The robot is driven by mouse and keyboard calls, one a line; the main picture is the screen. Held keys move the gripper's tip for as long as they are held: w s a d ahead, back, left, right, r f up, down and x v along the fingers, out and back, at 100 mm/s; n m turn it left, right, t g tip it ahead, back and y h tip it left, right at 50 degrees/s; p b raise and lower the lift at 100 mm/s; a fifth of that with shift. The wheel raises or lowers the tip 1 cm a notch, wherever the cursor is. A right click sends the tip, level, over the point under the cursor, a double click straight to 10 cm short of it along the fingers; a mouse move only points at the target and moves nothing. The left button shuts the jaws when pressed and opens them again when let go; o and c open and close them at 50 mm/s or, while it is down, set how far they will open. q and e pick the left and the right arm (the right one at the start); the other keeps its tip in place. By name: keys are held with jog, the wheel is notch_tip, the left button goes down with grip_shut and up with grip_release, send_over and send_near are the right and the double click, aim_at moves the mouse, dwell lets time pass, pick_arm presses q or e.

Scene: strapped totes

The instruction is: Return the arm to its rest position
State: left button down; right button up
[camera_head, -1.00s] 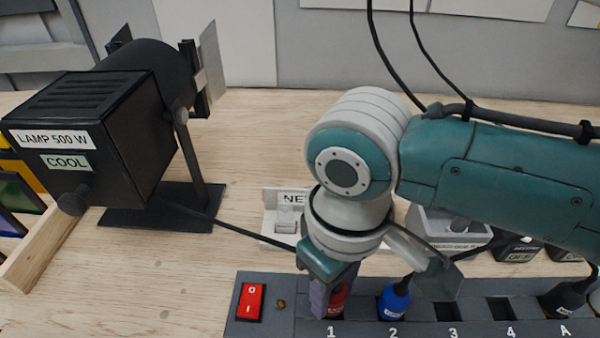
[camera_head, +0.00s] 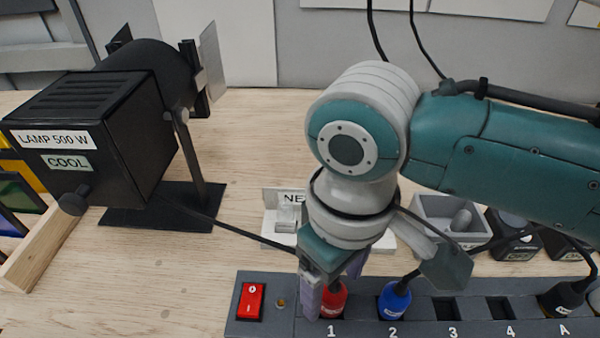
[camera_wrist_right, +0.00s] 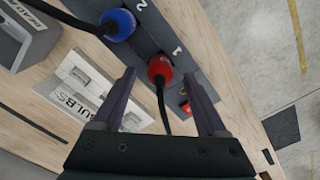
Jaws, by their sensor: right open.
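My right gripper (camera_head: 332,284) is just above the grey power strip (camera_head: 268,322) at socket 1. In the right wrist view its two fingers (camera_wrist_right: 160,92) are apart, with the red plug (camera_wrist_right: 159,68) beyond and between the tips, not gripped. The red plug (camera_head: 334,303) sits in socket 1, partly hidden by a finger in the head view. The blue plug (camera_head: 394,302) sits in socket 2 and also shows in the right wrist view (camera_wrist_right: 119,24). My left gripper is not in view.
A black lamp (camera_head: 90,130) stands at the left, its cable running to the strip. A red rocker switch (camera_head: 251,302) is at the strip's left end. A white labelled holder (camera_head: 285,222), a grey tray (camera_head: 430,212) and black blocks (camera_head: 512,235) stand behind. Socket A holds a black plug (camera_head: 566,296).

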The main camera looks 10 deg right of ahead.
notch_tip(320, 180, up, 7)
jog(key=shift+r+p, duration=0.1)
jog(key=shift+p, duration=0.2)
jog(key=s+a+m+t+y, duration=0.1)
jog(key=s+a+t+y, duration=0.15)
jog(key=s, duration=0.35)
jog(key=s+d+r+m+t+h+p, duration=0.1)
jog(key=s+d, duration=0.2)
jog(key=d, duration=0.3)
jog(key=s+d+r+m+h+p, duration=0.1)
jog(key=s+d+m, duration=0.1)
jog(key=s+d, duration=0.3)
notch_tip(320, 180, up, 32)
jog(key=w+p, duration=0.1)
jog(key=p, duration=3.1)
jog(key=shift+w+d, duration=0.35)
jog(key=shift+d, duration=0.05)
